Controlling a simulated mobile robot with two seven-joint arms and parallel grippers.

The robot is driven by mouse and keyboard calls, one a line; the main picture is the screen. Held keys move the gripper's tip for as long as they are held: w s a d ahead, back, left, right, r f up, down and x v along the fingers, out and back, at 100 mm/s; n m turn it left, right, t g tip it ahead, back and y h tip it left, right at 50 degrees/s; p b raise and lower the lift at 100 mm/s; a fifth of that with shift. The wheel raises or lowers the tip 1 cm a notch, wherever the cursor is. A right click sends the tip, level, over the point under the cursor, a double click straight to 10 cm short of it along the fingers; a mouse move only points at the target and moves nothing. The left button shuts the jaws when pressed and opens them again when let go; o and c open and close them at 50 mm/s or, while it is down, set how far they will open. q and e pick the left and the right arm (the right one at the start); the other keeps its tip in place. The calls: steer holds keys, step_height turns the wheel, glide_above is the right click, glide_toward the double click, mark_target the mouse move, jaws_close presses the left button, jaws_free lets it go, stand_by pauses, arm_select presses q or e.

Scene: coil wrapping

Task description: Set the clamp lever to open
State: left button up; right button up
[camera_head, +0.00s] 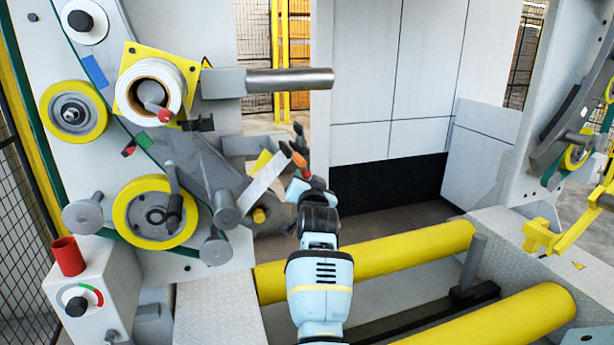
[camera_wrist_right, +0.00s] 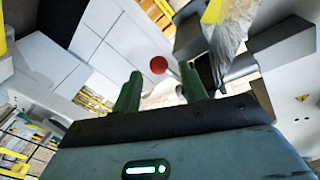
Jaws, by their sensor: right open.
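A lever with an orange-red knob (camera_head: 299,160) sticks out from the machine's left side, just beyond my right gripper (camera_head: 303,180) in the head view. In the right wrist view, a round red knob (camera_wrist_right: 158,64) shows beyond and between the two green fingers of my right gripper (camera_wrist_right: 160,82). The fingers are apart, with nothing held. I cannot tell whether they touch the knob. My left gripper is not in view.
A white roll (camera_head: 150,88) with a red-tipped handle sits above a yellow-rimmed wheel (camera_head: 154,212). A metal bar (camera_head: 290,80) juts above the lever. Yellow rollers (camera_head: 410,258) lie low to the right. A red cup (camera_head: 68,256) stands on the control box (camera_head: 88,295).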

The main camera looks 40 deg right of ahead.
steer(key=shift+v, duration=1.8)
